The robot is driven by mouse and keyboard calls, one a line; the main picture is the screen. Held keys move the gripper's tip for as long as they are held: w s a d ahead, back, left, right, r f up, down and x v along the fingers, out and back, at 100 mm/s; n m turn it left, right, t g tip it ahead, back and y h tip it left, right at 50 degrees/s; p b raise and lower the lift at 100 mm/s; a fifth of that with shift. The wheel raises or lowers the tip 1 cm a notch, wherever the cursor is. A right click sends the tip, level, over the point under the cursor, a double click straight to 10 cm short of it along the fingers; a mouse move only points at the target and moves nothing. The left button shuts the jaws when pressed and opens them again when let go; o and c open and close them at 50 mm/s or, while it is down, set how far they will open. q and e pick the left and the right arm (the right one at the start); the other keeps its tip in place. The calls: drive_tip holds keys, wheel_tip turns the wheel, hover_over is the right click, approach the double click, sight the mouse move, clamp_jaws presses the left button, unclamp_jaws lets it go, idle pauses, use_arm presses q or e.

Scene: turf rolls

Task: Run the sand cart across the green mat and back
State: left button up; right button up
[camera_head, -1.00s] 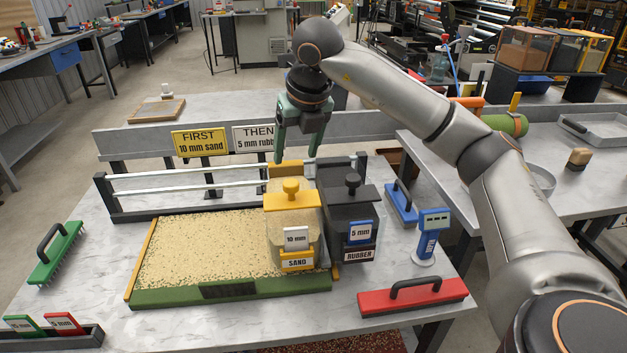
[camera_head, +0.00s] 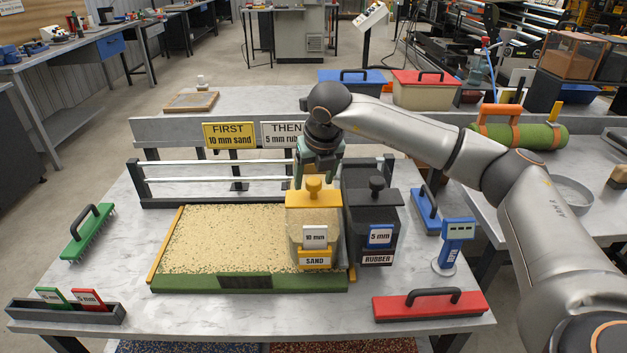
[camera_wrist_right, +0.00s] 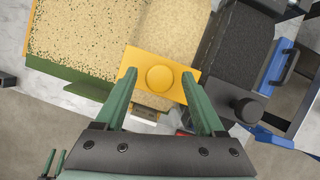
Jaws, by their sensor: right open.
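The yellow sand cart (camera_head: 308,232) stands at the right end of the green mat (camera_head: 190,283), whose top carries a speckled layer of sand. It has a round yellow knob on its yellow lid, seen in the right wrist view (camera_wrist_right: 160,78). My right gripper (camera_head: 319,175) is open above the cart's lid. In the wrist view its green fingers (camera_wrist_right: 160,92) appear on either side of the knob, with visible gaps; I cannot tell the height between them. Green finger-like parts at the lower left of the wrist view (camera_wrist_right: 52,163) look like my left gripper; its opening is unclear.
The black rubber cart (camera_head: 376,228) stands close beside the sand cart on the right. A rail (camera_head: 255,180) runs behind the mat. A green rake (camera_head: 87,232) lies left.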

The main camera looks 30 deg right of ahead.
drive_tip(key=shift+x, duration=0.8)
drive_tip(key=shift+c, duration=0.3)
clamp_jaws()
idle(0.6)
